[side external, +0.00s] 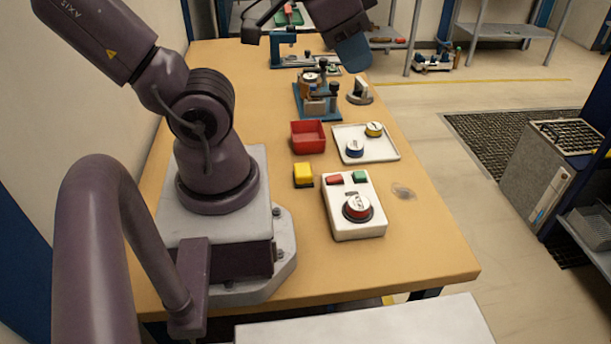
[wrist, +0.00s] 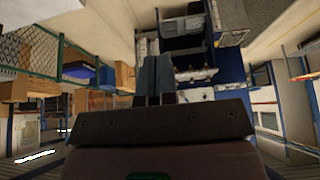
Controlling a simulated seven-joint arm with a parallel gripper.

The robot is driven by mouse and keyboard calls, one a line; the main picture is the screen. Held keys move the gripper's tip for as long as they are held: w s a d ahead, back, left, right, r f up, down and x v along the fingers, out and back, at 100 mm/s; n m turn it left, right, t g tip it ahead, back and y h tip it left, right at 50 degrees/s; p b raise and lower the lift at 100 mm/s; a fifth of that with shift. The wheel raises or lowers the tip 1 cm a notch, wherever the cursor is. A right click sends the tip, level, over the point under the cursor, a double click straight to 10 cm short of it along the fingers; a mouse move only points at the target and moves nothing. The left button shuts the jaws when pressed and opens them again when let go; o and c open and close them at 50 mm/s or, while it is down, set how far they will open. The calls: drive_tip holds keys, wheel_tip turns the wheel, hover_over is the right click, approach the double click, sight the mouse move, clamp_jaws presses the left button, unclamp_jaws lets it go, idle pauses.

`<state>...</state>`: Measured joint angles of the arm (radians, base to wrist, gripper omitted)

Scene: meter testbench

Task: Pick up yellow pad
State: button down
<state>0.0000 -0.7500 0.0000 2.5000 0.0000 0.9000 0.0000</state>
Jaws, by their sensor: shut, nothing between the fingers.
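The yellow pad (side external: 303,173) is a small yellow block on a dark base. It lies on the wooden table, left of the white control box and in front of the red bin, in the side external view. My gripper (wrist: 154,78) shows in the wrist view with its two grey-blue fingers together and nothing between them. In the side external view my arm's end is high at the top of the picture, far above and away from the pad; the fingertips are not clear there. The wrist view shows only the room, not the pad.
Near the pad are a red bin (side external: 308,136), a white control box (side external: 353,219) with a round dial, and a white tray (side external: 386,155) with two round pieces. A blue-based fixture (side external: 316,113) stands further back. The table (side external: 433,265) is clear at the front right.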

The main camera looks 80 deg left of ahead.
idle(0.4)
drive_tip(key=shift+c, duration=2.2)
unclamp_jaws()
